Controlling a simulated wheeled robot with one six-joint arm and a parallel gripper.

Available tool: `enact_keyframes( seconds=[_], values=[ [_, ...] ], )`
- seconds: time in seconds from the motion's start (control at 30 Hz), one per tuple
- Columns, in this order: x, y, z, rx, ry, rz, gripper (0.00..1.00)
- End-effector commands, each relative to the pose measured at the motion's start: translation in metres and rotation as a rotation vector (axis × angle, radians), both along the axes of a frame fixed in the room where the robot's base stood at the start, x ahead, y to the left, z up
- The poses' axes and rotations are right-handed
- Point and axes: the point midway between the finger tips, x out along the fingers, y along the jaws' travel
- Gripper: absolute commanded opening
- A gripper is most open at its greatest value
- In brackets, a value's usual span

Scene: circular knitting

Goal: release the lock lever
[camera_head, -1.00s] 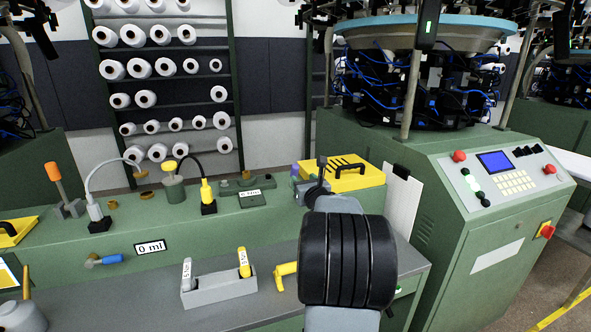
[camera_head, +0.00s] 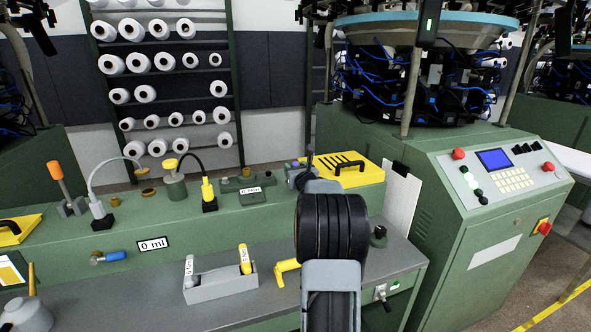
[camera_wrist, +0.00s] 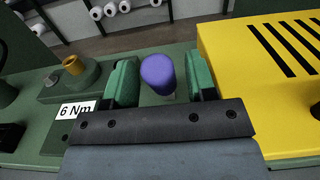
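A lever with a rounded purple knob (camera_wrist: 158,74) stands beside the yellow cover in the wrist view. I take it for the lock lever. My gripper (camera_wrist: 160,84) is open, with one green finger on each side of the knob. A narrow gap shows on both sides, so the fingers are not closed on it. The lower part of the lever is hidden behind the gripper body. In the head view, my arm and wrist hide most of this spot beside the yellow cover (camera_head: 362,174).
A "6 Nm" label (camera_wrist: 76,109) and brass fitting (camera_wrist: 75,68) lie left of the gripper. The yellow cover is close on its right. An orange-handled lever (camera_head: 60,178) and hoses stand farther left. A grey holder (camera_head: 220,285) with two handles sits on the lower shelf.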

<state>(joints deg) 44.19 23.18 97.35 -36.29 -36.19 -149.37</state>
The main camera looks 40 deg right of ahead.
Motion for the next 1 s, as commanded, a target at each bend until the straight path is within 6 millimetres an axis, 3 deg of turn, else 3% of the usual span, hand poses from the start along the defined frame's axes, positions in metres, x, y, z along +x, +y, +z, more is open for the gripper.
enact_keyframes(
  seconds=[0.07, 0.5, 1.0],
  values=[
    [0.000, 0.000, 0.000, 0.000, 0.000, 0.000, 0.43],
    [0.000, 0.000, 0.000, 0.000, 0.000, 0.000, 0.01],
    [-0.003, 0.001, -0.012, -0.028, -0.059, -0.001, 0.00]
  ],
)
